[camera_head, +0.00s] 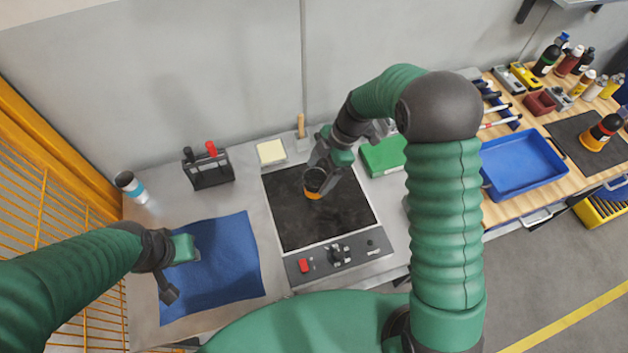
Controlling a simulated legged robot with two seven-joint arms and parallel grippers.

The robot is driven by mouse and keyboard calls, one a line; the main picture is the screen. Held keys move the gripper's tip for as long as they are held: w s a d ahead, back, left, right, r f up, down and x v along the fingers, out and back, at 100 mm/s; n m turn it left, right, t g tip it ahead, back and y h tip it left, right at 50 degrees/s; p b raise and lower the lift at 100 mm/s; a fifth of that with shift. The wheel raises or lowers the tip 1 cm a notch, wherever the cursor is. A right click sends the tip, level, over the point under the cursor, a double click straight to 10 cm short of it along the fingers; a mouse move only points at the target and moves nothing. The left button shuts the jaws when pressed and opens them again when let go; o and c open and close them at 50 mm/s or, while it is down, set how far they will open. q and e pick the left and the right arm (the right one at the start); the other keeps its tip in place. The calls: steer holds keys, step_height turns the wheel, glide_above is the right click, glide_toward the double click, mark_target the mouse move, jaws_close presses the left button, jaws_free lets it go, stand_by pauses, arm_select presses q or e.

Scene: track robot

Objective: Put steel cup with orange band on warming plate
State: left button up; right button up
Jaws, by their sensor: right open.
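The steel cup with an orange band (314,188) is on the dark top of the warming plate (300,228), in the upper middle of it. It looks upright, with the orange band near its lower part. My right gripper (318,176) is open at the cup, with its fingers beside the rim; whether they touch it I cannot tell. The plate's front panel has a red switch and dark knobs. My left gripper (169,290) hangs over the blue cloth at the left; its jaw state is not clear.
A cup with a blue band (130,187) stands at the back left. A blue tray (523,165) and bottles sit on the wooden bench at right.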

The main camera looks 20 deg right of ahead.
steer(key=d+f+v, duration=0.1)
steer(key=v, duration=0.7)
steer(key=s+d+f+m+t+h, duration=0.1)
steer(key=s+m+h, duration=0.3)
steer(key=s+m, duration=1.1)
steer(key=m+t, duration=0.1)
steer(key=m, duration=0.2)
steer(key=shift+s+f+t, duration=0.2)
steer(key=shift+f+t, duration=0.05)
steer(key=shift+t, duration=0.15)
